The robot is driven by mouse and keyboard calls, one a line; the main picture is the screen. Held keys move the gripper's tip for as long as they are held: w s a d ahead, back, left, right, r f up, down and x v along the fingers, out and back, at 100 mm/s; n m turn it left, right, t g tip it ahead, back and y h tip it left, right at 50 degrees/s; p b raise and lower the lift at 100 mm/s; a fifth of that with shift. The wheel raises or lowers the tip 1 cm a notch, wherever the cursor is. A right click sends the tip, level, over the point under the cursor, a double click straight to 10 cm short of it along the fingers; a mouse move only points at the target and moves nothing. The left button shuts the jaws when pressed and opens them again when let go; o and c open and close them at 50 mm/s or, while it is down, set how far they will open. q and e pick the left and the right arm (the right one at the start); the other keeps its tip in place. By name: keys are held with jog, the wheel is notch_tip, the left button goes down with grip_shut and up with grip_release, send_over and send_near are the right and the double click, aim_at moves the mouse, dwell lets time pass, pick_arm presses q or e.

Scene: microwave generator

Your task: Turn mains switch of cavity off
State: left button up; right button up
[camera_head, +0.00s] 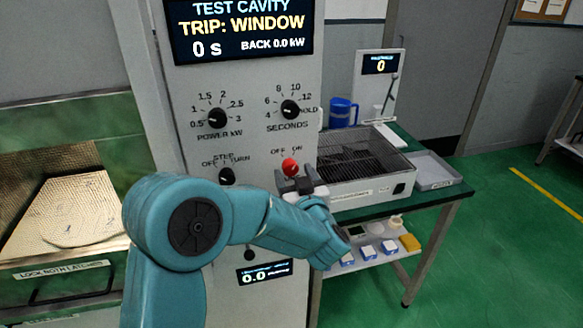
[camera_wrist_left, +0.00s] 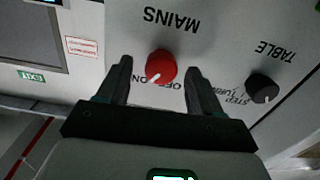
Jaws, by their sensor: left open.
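The red mains switch (camera_head: 290,166) is a round knob on the grey front panel, with OFF and ON printed above it in the head view. It also shows in the left wrist view (camera_wrist_left: 161,66), upside down under the word MAINS. Its white pointer points to the lower left there, on the ON side. My left gripper (camera_head: 295,180) is open in front of the panel. Its two dark fingers stand on either side of the red knob, with gaps visible in the wrist view. Finger contact with the panel cannot be told. My right gripper is not in view.
A black table knob (camera_head: 227,176) sits left of the red switch. Power (camera_head: 217,117) and seconds (camera_head: 290,109) knobs are above. The display (camera_head: 240,30) reads "TRIP: WINDOW". A green bench (camera_head: 425,200) with a wire-topped box (camera_head: 350,160) stands to the right.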

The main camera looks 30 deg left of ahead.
pick_arm(q)
jog(key=shift+w+a+r, duration=0.1)
jog(key=shift+w+a, duration=0.25)
jog(key=shift+a, duration=0.3)
jog(key=shift+w, duration=0.2)
jog(key=shift+a, duration=0.1)
jog(key=c, duration=1.1)
jog(key=shift+o, duration=0.2)
jog(key=shift+f+n+b, duration=0.25)
jog(key=shift+n+b, duration=0.25)
jog(key=shift+b, duration=0.25)
jog(key=n+b, duration=0.7)
jog(key=b, duration=0.2)
jog(key=shift+f+b, duration=0.1)
jog(key=shift+b, duration=0.2)
jog(key=shift+r+n+b, duration=0.2)
jog(key=shift+n+b, duration=1.55)
jog(key=shift+n, duration=0.25)
